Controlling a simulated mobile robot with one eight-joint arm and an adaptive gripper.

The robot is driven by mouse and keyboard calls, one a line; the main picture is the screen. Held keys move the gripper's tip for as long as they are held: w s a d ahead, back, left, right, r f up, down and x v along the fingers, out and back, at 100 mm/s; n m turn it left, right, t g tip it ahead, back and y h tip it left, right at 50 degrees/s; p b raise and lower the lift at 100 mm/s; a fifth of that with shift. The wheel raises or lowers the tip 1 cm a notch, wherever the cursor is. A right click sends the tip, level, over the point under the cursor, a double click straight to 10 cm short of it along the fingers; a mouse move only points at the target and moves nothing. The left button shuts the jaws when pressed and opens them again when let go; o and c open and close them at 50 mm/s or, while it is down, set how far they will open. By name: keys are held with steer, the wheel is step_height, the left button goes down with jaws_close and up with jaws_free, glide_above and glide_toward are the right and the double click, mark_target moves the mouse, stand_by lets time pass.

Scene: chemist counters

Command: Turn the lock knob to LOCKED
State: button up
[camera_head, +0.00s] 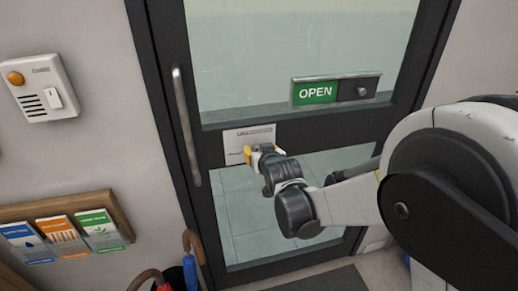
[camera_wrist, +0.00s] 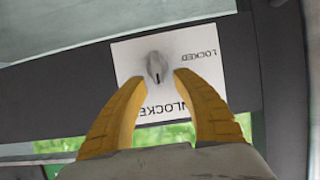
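The lock knob (camera_wrist: 157,67) is a small grey knob on a white plate (camera_wrist: 208,48) in the wrist view. Its dark mark faces down in that picture, toward the partly hidden word UNLOCKED; the word LOCKED is at the plate's right. My gripper (camera_wrist: 159,77) is open, with one yellow finger on each side of the knob's lower end. I cannot tell whether they touch it. In the head view my gripper (camera_head: 255,152) is at the white plate (camera_head: 243,136) on the door's crossbar, and the knob is hidden behind it.
The glass door has a dark frame, a vertical handle (camera_head: 185,125) and a sign reading OPEN (camera_head: 316,93) above the plate. A wall intercom (camera_head: 42,88), a leaflet rack (camera_head: 65,208) and umbrellas (camera_head: 189,270) are at the left.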

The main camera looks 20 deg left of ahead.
steer(key=shift+x, duration=1)
jaws_close()
steer(key=shift+r, duration=0.1)
